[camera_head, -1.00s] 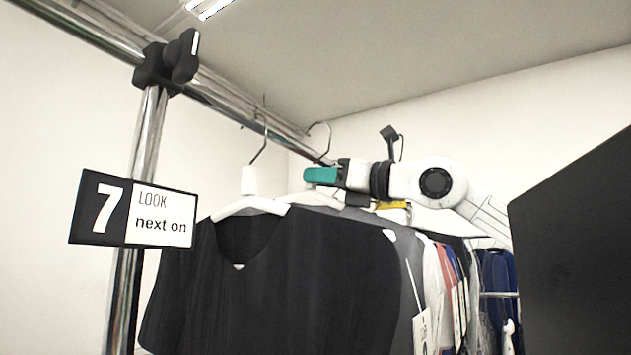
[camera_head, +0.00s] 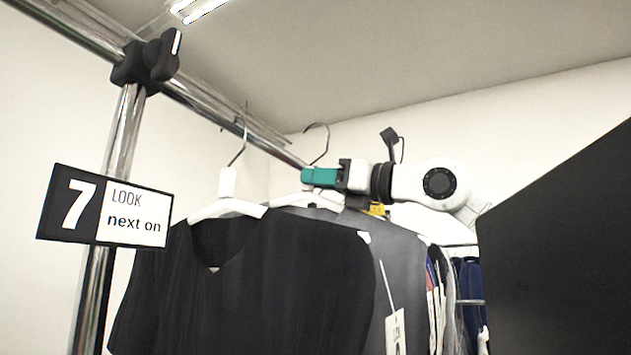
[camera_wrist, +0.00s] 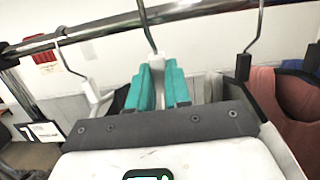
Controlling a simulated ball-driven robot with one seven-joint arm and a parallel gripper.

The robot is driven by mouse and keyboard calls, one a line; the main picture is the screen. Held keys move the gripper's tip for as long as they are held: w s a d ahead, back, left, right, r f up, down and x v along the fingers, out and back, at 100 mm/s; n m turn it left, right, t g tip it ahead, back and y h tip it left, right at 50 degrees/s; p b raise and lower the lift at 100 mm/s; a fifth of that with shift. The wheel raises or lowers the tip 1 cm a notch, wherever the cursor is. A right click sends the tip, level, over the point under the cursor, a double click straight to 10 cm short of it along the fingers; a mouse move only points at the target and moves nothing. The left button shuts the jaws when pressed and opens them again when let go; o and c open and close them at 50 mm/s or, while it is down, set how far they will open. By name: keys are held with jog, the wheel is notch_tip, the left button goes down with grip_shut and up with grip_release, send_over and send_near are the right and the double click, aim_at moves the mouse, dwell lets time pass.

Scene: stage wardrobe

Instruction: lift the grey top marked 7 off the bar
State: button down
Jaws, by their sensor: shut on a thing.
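The grey top (camera_head: 402,262) hangs from a white hanger (camera_head: 300,198), mostly hidden behind a black top (camera_head: 270,270). A white tag (camera_head: 396,332) hangs at its side; its mark is too small to read. My gripper (camera_head: 318,177), with teal fingers, is shut on the neck of this hanger. The hanger's hook (camera_head: 319,140) curves above the line of the chrome bar (camera_head: 215,112) in the head view. In the wrist view the fingers (camera_wrist: 160,85) close around the hanger neck; the hook runs up past the bar (camera_wrist: 200,10) and its top is out of frame.
The black top's hanger (camera_head: 228,185) is close on the left, its hook on the bar. More garments (camera_head: 440,290) hang close behind. A sign reading 7 (camera_head: 105,207) is on the rail post. A dark panel (camera_head: 560,255) fills the right. A reddish garment (camera_wrist: 285,92) hangs beside my gripper.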

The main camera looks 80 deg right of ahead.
jog(key=shift+s, duration=0.1)
jog(key=r+v, duration=0.2)
jog(key=v, duration=1.2)
jog(key=s+r+v, duration=0.1)
jog(key=r+v, duration=0.2)
jog(key=v, duration=1.2)
jog(key=shift+s+r, duration=0.15)
jog(key=shift+r, duration=0.1)
